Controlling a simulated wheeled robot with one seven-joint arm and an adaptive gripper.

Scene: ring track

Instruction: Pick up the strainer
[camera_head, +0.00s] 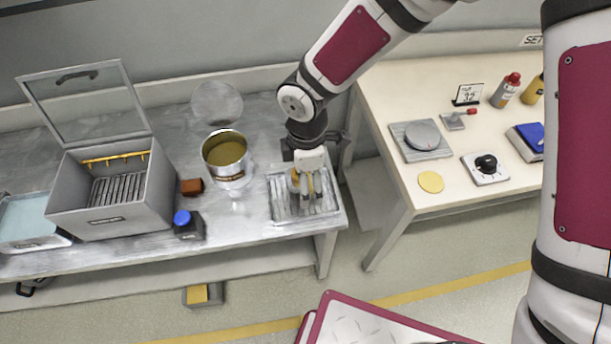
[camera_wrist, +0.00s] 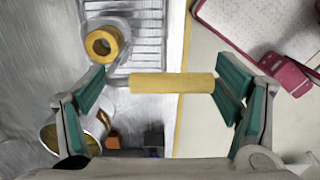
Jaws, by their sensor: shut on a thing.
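My gripper (camera_head: 308,180) is low over the ridged metal tray (camera_head: 276,212) at the right end of the grey bench. In the wrist view, a yellow cylindrical bar, which I take as the strainer's grip (camera_wrist: 172,83), lies crosswise between the fingers of my gripper (camera_wrist: 165,88). The gripper is shut on it, with the fingers wide apart. A yellow ring (camera_wrist: 103,43) on a round grey piece sits over the tray, left of the bar.
A grey bin (camera_head: 95,225) with raised lid is farther left.

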